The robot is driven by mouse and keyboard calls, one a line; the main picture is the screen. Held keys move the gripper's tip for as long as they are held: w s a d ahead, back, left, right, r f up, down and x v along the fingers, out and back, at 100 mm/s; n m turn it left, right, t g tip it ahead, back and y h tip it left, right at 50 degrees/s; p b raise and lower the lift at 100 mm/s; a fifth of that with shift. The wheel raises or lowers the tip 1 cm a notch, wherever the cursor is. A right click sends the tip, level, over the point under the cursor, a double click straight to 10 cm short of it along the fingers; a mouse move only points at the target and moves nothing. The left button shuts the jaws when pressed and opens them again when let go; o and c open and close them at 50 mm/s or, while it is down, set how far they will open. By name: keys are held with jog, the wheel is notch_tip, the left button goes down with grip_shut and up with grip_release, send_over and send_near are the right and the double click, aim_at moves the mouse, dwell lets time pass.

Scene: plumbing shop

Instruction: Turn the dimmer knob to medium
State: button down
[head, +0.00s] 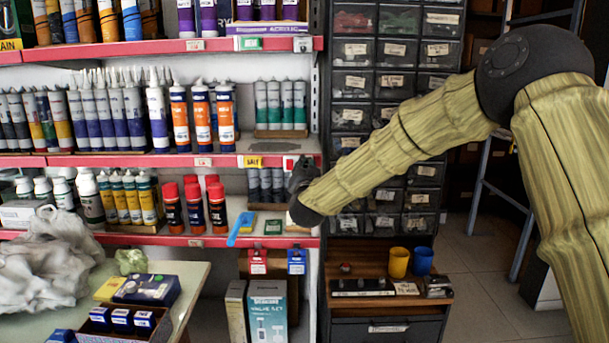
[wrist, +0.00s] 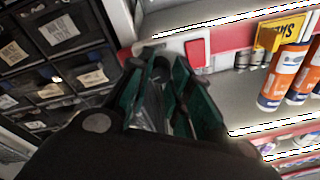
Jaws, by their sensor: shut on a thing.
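My gripper (head: 301,176) is at the right end of the middle red shelf edge, with the arm reaching in from the right. In the wrist view its two green-lined fingers (wrist: 160,72) close around a small dark round piece (wrist: 161,64), which appears to be the dimmer knob. The fingers cover most of it, so its pointer and any marks are hidden. A pale plate edge (wrist: 148,48) shows just beyond the fingertips. In the head view the gripper hides the knob.
A red switch on a white plate (wrist: 197,50) sits right beside the fingers. Orange-and-white tubes (wrist: 285,75) stand on the shelf behind a yellow tag (wrist: 283,32). Small-parts drawers (head: 352,85) stand close by. Yellow and blue cups (head: 398,262) stand on a wooden cabinet below.

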jog(key=shift+m+h+b, duration=0.3)
jog(key=shift+m+b, duration=0.3)
jog(key=shift+m, duration=0.8)
jog(key=c, duration=1.3)
grip_release()
jog(key=shift+s, duration=0.1)
jog(key=s, duration=0.4)
jog(key=s+f, duration=0.1)
jog(key=s, duration=0.6)
jog(key=shift+s+f, duration=0.25)
jog(key=shift+s, duration=0.1)
